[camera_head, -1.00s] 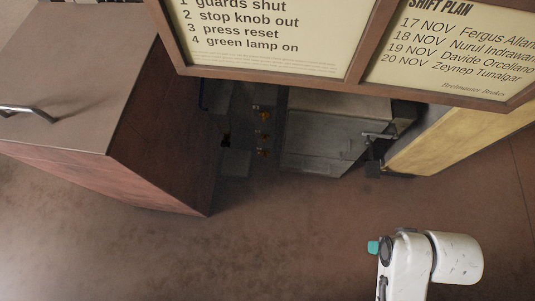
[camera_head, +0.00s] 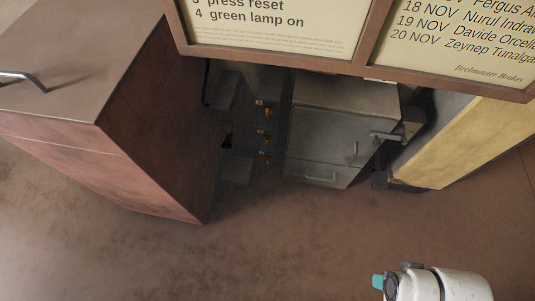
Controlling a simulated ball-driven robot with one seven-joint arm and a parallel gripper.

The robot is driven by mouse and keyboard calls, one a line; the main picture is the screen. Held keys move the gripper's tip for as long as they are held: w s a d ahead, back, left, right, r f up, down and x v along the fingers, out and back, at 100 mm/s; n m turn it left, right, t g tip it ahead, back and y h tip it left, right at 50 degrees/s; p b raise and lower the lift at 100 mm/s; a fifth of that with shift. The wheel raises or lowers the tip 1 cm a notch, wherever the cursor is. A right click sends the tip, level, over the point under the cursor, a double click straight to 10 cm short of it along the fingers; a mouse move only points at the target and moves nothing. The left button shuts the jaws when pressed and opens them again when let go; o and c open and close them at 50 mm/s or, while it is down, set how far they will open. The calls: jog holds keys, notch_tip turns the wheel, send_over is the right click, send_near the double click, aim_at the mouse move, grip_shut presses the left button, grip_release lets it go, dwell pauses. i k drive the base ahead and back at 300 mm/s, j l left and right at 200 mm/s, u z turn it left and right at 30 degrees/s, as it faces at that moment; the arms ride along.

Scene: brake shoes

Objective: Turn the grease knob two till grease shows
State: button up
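Several small amber knobs sit in a column on a dark panel between the brown cabinet and the grey cabinet. I see an upper knob (camera_head: 268,112), a middle knob (camera_head: 266,138) and a lower knob (camera_head: 266,158). Their markings are too small to read, and no grease can be made out. My white arm shows at the bottom right, well apart from the knobs. My gripper's fingers cannot be made out.
A brown cabinet (camera_head: 160,130) with a metal handle (camera_head: 22,78) stands at the left. A grey cabinet (camera_head: 328,134) stands right of the knobs. A framed notice board (camera_head: 375,71) hangs across the top. A yellow panel (camera_head: 465,140) stands at the right. The brown floor (camera_head: 240,255) in front is clear.

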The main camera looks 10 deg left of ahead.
aim_at(268, 138)
jog(key=j, duration=1.5)
jog(key=i+z, duration=0.05)
jog(key=i, duration=0.05)
